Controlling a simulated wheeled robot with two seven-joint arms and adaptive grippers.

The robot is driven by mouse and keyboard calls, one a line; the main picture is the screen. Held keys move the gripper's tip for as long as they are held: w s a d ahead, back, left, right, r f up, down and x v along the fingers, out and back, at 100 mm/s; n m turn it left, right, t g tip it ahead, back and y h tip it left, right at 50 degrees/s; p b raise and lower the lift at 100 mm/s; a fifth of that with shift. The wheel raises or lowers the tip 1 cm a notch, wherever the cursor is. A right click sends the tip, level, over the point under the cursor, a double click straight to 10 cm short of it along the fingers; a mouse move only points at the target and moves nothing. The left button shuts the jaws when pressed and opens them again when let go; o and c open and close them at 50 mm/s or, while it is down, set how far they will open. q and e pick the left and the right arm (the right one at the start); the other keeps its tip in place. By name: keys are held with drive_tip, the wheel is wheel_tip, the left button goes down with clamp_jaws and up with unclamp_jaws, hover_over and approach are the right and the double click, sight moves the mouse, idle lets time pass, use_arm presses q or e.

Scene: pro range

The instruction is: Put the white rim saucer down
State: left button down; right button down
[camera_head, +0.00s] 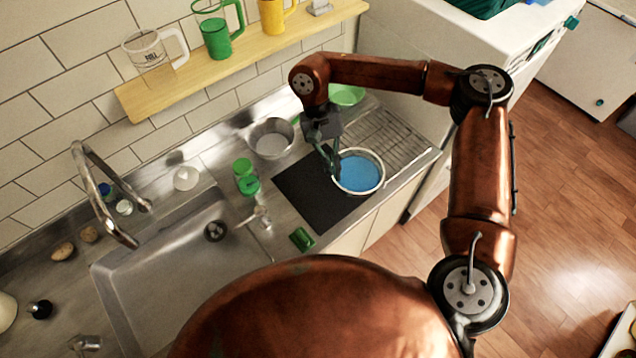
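The white rim saucer (360,172) is round, blue inside with a pale rim, and appears level. It is over the right edge of a dark mat (300,190) and the near left part of the ribbed metal drainer (400,137). I cannot tell whether it touches the surface or hangs just above it. My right gripper (334,167) points down at the saucer's left rim, and its fingers appear closed on that rim. The fingertips are partly hidden. My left gripper is out of view.
A metal bowl (271,139), green bowl (346,95) and green cups (243,169) stand nearby on the counter. The sink (180,280) with its tall tap (100,190) is at left. A wooden shelf (250,50) holding mugs runs above the counter.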

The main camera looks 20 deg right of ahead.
wheel_tip(320, 180, down, 6)
drive_tip(key=s+a+m+y, duration=0.2)
drive_tip(key=s+m+y, duration=0.15)
drive_tip(key=m, duration=0.55)
drive_tip(key=m+t+p, duration=0.3)
drive_tip(key=m+t, duration=0.6)
drive_tip(key=m, duration=1.5)
approach(334, 187)
drive_tip(key=shift+w+a+f, duration=0.25)
drive_tip(key=shift+w+a, duration=0.45)
drive_tip(key=shift+w+d+f, duration=0.15)
drive_tip(key=shift+f, duration=0.2)
drive_tip(key=shift+w+d+f, duration=0.2)
drive_tip(key=shift+f, duration=0.1)
wheel_tip(334, 187, down, 2)
drive_tip(key=shift+f+p, duration=0.1)
drive_tip(key=shift+p, duration=0.65)
drive_tip(key=shift+f, duration=0.4)
